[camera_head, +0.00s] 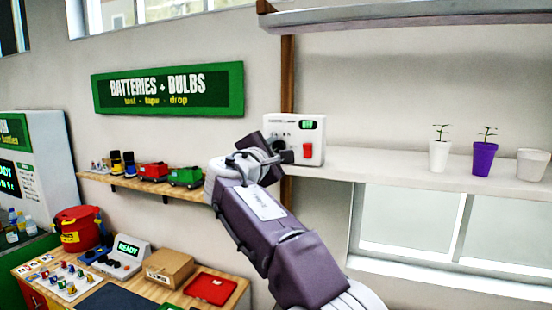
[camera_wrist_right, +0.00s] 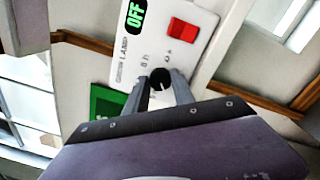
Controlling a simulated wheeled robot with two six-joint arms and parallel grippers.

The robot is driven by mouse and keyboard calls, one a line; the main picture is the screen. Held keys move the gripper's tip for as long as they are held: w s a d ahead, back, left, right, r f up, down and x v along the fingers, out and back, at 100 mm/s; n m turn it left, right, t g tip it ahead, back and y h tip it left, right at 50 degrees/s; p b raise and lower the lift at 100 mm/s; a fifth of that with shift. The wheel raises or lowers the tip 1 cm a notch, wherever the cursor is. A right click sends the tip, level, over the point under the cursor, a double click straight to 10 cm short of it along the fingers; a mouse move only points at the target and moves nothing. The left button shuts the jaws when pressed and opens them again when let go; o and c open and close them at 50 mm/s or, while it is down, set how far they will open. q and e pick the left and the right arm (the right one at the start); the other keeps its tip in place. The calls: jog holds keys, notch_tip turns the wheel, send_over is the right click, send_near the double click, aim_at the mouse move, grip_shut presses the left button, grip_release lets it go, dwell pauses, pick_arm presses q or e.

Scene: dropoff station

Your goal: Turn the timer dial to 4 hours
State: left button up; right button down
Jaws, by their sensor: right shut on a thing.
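The timer is a white box (camera_head: 315,137) on the wall shelf in the head view, with a small green display and a red switch (camera_head: 307,151). In the right wrist view its panel (camera_wrist_right: 150,43) fills the top, tilted, with the display (camera_wrist_right: 136,15) reading OFF and the red switch (camera_wrist_right: 184,30) beside it. The black round dial (camera_wrist_right: 160,78) sits between the fingers of my right gripper (camera_wrist_right: 160,88), which is shut on it. In the head view the right gripper (camera_head: 276,146) covers the timer's lower left part. Small hour marks show near the dial. My left gripper is out of view.
The white shelf (camera_head: 400,174) holds plant pots (camera_head: 484,158) at the right, clear of the arm. A wooden shelf (camera_head: 130,182) with toy vehicles lies left of my wrist. Below is a table with a cardboard box (camera_head: 168,268) and a red tray (camera_head: 211,289).

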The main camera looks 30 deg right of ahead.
jog(key=shift+m+b, duration=0.5)
jog(key=shift+m, duration=0.7)
jog(key=c, duration=1.1)
grip_release()
jog(key=shift+o, duration=0.2)
jog(key=shift+s+a+f+b, duration=0.1)
jog(key=shift+s+a+b, duration=0.1)
jog(key=shift+b, duration=0.15)
jog(key=b+v, duration=0.3)
jog(key=v, duration=0.5)
jog(key=shift+a, duration=0.2)
